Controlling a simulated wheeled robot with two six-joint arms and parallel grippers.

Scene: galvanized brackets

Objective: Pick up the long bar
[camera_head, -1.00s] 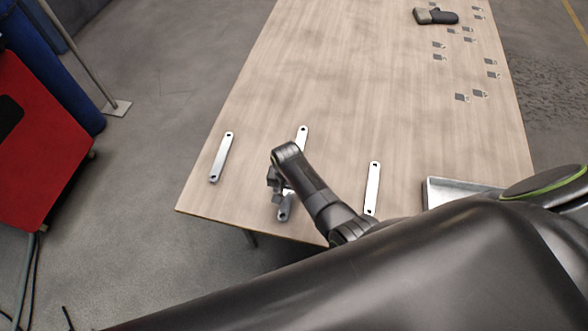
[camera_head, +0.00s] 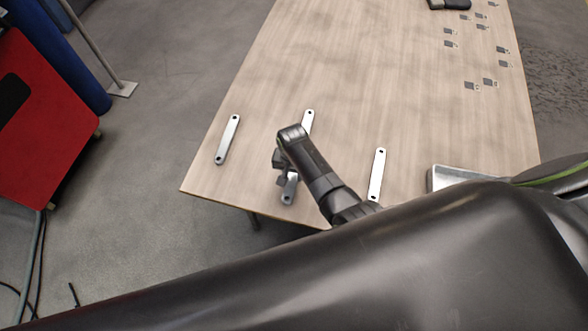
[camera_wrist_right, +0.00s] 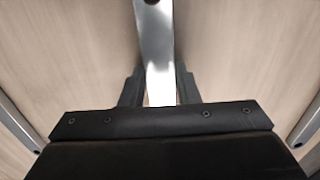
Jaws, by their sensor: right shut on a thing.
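The long bar (camera_head: 308,120) is a flat galvanized strip with a hole at each end, near the table's front left part. My right gripper (camera_head: 285,168) is around its middle, and the arm hides part of it. In the right wrist view the bar (camera_wrist_right: 155,45) runs up between the two fingers of the gripper (camera_wrist_right: 160,88), which are shut on it. Whether the bar touches the table is hard to tell. My left gripper is not in view.
A similar bar (camera_head: 228,139) lies to the left and another (camera_head: 377,174) to the right. A metal tray (camera_head: 457,178) stands at the right edge. Several small brackets (camera_head: 471,86) and a dark object (camera_head: 449,4) lie at the far right. The table's middle (camera_head: 370,80) is clear.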

